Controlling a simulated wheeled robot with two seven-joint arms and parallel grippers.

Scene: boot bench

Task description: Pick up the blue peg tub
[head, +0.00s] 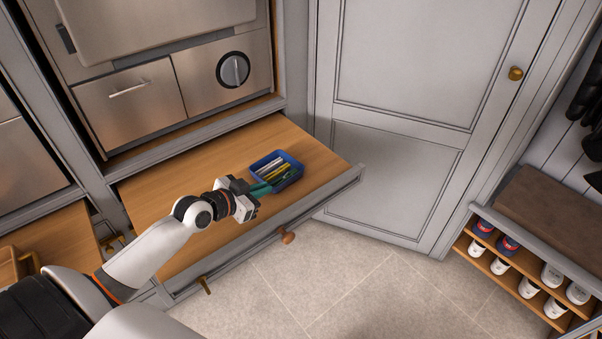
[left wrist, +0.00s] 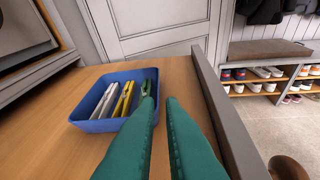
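The blue peg tub (head: 257,163) stands upright on the wooden surface of a pulled-out drawer in the head view. It holds several white, yellow and green pegs. In the left wrist view the tub (left wrist: 98,126) is left of and ahead of the green fingers. My left gripper (head: 266,188) is at the tub's near side. Its fingertips (left wrist: 160,99) are a little apart, with the left finger overlapping the tub's right side in the picture and the right finger outside it. Whether they touch the wall is unclear. My right gripper is out of view.
The drawer front (head: 290,222) with a round knob (head: 286,236) rises along the near side. A metal cabinet front with a dial (head: 233,69) stands behind. A grey door (head: 390,185) is beyond, and a shoe rack (head: 515,265) is far right. Bare wood surrounds the tub.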

